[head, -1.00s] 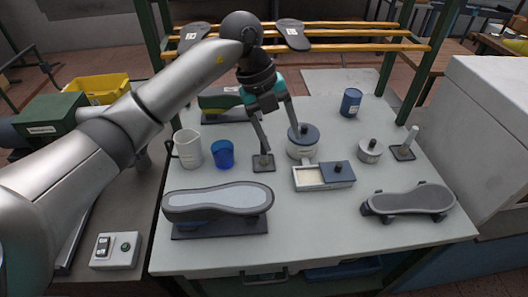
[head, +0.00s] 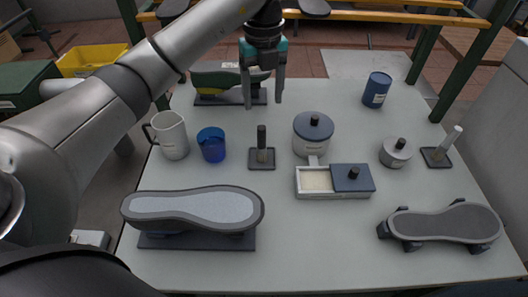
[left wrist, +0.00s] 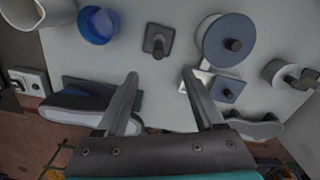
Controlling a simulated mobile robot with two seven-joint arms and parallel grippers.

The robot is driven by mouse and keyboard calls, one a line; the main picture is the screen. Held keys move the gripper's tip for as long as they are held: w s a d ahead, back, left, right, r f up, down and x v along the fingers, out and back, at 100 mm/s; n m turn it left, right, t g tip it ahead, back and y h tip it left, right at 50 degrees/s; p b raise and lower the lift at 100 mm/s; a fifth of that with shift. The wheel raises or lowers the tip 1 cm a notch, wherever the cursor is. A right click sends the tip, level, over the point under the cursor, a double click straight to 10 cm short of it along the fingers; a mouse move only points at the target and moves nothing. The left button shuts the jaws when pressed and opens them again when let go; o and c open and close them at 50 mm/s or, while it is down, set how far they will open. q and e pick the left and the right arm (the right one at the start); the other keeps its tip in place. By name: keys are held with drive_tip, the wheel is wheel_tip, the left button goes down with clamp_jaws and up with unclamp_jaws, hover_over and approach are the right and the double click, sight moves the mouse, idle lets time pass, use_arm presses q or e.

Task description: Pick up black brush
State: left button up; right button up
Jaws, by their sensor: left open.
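The black brush (head: 262,138) stands upright, black handle up, on a small dark square stand (head: 262,158) near the table's middle. In the left wrist view the brush (left wrist: 158,42) shows from above, ahead of the fingertips and between their lines. My left gripper (head: 263,105) is open and empty, with its fingers pointing down. In the head view it appears just above the brush handle, apart from it. In the left wrist view both fingers of the gripper (left wrist: 160,74) are spread wide. My right gripper is not in view.
Around the brush are a blue cup (head: 211,145), a white jug (head: 171,136), a lidded pot (head: 313,136) and an open box (head: 318,181). A light-handled brush (head: 447,140) stands at right.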

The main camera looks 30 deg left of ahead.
sight(262, 147)
use_arm(q)
drive_tip(key=shift+f, duration=0.65)
drive_tip(key=shift+f+b, duration=0.45)
drive_tip(key=shift+f, duration=0.1)
wheel_tip(262, 147, down, 9)
drive_tip(key=shift+r+b, duration=0.2)
drive_tip(key=shift+b, duration=0.35)
drive_tip(key=shift+a+f+b, duration=0.2)
drive_tip(key=shift+f+b, duration=0.2)
drive_tip(key=shift+f, duration=2.4)
clamp_jaws()
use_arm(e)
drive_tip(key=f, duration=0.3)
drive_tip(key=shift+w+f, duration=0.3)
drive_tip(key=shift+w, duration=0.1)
